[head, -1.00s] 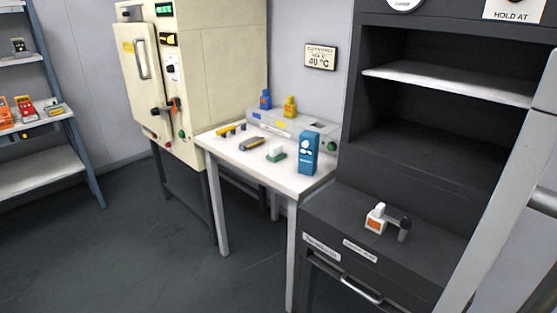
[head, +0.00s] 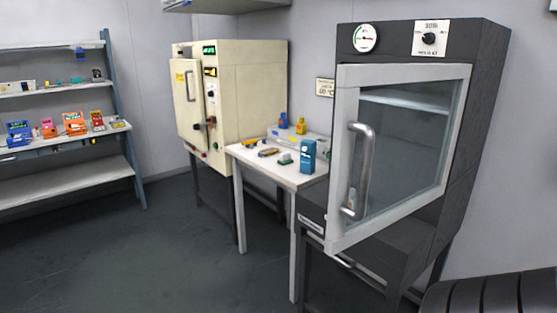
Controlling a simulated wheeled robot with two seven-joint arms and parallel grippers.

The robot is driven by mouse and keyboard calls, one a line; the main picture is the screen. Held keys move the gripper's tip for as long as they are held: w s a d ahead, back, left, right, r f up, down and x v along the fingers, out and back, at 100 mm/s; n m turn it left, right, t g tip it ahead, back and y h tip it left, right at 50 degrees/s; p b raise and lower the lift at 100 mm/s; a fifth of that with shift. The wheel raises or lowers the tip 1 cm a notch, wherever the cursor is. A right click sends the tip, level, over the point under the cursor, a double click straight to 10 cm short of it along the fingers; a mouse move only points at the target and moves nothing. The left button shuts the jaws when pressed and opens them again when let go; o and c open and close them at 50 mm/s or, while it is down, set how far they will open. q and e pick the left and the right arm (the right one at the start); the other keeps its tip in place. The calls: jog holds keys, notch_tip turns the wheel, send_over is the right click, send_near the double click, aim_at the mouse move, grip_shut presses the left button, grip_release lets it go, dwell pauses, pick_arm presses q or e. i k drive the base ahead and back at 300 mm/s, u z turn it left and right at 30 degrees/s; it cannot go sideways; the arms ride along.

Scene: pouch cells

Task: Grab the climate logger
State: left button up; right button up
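I cannot tell for sure which thing is the climate logger; no readable label marks it. Several small devices stand on the left shelf, among them a blue one (head: 19,133), an orange one (head: 74,123) and a red one (head: 97,121). A blue upright box with white markings (head: 308,156) stands on the white table (head: 290,178). Neither of my grippers is in view.
A cream oven (head: 245,95) stands behind the table. A dark cabinet (head: 480,110) is at right; its glass door (head: 400,140) seems to stand partly open towards me. A ribbed black object (head: 480,300) is at lower right. The floor (head: 150,260) at left is clear.

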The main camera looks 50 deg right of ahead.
aim_at(308, 158)
jog(key=z, duration=0.15)
jog(key=i, duration=2.2)
jog(key=z, duration=1.05)
jog(key=i, duration=1.5)
jog(key=z, duration=1.35)
